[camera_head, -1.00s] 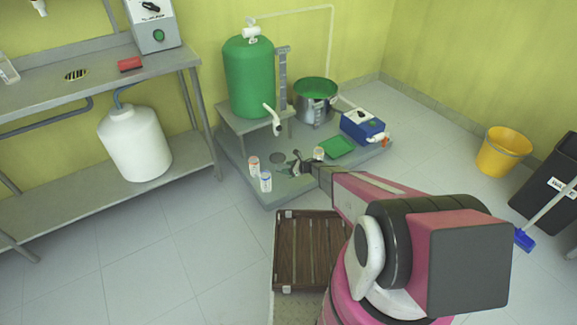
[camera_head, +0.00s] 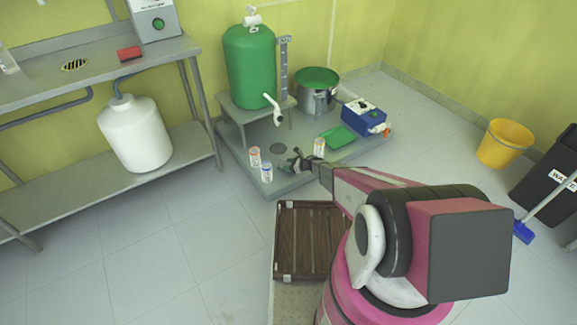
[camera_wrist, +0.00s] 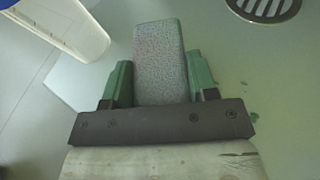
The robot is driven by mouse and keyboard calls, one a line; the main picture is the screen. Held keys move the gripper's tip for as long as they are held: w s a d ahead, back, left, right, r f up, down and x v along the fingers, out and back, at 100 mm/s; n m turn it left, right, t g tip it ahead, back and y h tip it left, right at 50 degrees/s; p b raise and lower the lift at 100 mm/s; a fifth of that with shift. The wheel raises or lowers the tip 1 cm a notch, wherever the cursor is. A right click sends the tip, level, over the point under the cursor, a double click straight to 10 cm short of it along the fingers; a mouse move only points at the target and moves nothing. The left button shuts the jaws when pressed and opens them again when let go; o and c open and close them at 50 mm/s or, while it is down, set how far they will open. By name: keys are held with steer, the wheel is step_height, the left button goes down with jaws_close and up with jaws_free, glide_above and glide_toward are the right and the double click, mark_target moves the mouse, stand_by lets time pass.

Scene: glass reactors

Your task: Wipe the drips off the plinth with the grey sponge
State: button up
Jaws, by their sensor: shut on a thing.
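My gripper (camera_wrist: 161,85) is shut on the grey sponge (camera_wrist: 160,50), with one green finger on each side of it in the wrist view. In the head view my gripper (camera_head: 295,163) is low over the front part of the grey plinth (camera_head: 286,183). I cannot tell whether the sponge touches the plinth. Small dark green drips (camera_wrist: 252,85) show on the plinth to the right of the sponge. The round drain grate (camera_wrist: 264,7) lies ahead and to the right in the wrist view. Any drips under the sponge and gripper are hidden.
Two small containers, one red-marked (camera_head: 254,157) and one blue-marked (camera_head: 266,172), stand left of my gripper; another (camera_head: 319,147) stands just right. A green tray (camera_head: 338,137), blue pump box (camera_head: 363,118), steel pot (camera_head: 317,97) and green tank (camera_head: 250,75) are behind.

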steer(key=shift+f, duration=1)
stand_by(0.5)
steer(key=shift+w, duration=0.1)
steer(key=shift+w+d, duration=0.55)
steer(key=shift+d, duration=0.25)
steer(key=shift+w+d, duration=0.5)
steer(key=shift+d, duration=0.3)
steer(key=shift+w+d+f, duration=0.1)
steer(key=shift+w+d, duration=0.5)
steer(key=shift+d, duration=0.3)
steer(key=shift+w+d+f, duration=0.1)
steer(key=shift+w+d, duration=0.55)
steer(key=shift+d, duration=0.3)
steer(key=shift+w+d, duration=0.6)
steer(key=shift+d, duration=0.3)
steer(key=shift+w+d, duration=0.4)
steer(key=shift+d, duration=0.25)
steer(key=shift+r, duration=0.15)
steer(key=shift+s+a, duration=0.1)
